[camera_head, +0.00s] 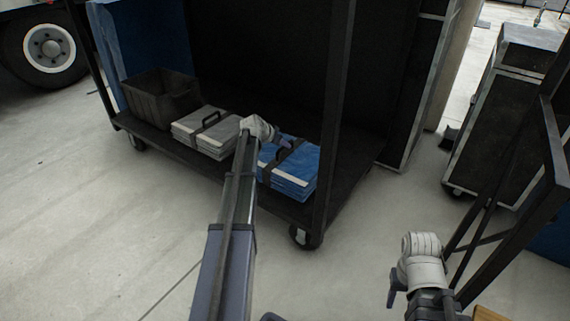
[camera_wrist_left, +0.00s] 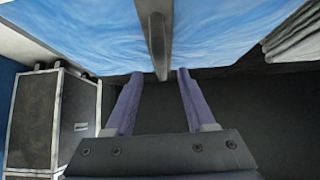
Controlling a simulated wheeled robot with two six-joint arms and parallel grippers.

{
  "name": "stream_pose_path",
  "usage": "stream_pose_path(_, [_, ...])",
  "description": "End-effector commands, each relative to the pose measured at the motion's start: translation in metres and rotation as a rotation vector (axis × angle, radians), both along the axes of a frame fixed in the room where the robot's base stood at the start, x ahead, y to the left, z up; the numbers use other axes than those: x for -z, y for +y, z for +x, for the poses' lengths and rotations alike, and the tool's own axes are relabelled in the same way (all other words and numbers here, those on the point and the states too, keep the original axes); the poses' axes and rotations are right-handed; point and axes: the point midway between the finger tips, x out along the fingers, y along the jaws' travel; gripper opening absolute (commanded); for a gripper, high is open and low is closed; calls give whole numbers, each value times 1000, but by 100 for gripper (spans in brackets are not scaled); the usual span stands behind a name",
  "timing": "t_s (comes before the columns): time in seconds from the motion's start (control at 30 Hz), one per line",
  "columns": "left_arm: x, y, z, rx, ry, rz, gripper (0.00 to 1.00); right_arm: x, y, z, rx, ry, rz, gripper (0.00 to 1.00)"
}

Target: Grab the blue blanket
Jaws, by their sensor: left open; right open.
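The folded blue blanket (camera_head: 293,172) lies on the deck of a black cart, with a dark strap and handle (camera_head: 285,152) across its top. My left gripper (camera_head: 283,142) is over its back edge, partly hidden by my own wrist. In the left wrist view, the blue blanket (camera_wrist_left: 225,30) fills the top and the grey strap (camera_wrist_left: 157,35) runs down between the open left fingertips (camera_wrist_left: 157,74). The fingers are not closed on it. My right gripper (camera_head: 394,292) is open and empty, low at the right, away from the cart.
A folded white blanket (camera_head: 205,133) lies left of the blue one, and its edge shows in the wrist view (camera_wrist_left: 295,35). A dark crate (camera_head: 160,97) stands further left. A cart post (camera_head: 335,120) rises right of the blue blanket. Black cases (camera_head: 520,110) stand at right. The left floor is clear.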

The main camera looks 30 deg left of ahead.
Motion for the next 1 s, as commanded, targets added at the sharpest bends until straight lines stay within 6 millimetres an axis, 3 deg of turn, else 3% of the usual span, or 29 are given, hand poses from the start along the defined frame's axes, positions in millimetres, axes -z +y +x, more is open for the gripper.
stream_pose_path(0.23, [31,1,25,1,0,1,55,31,0,0,0,0,0,50])
stream_pose_path(0.53, [31,-1,28,-1,0,1,55,31,0,0,0,0,0,50])
stream_pose_path(1.0, [31,-1,28,0,0,0,2,31,0,0,0,0,0,50])
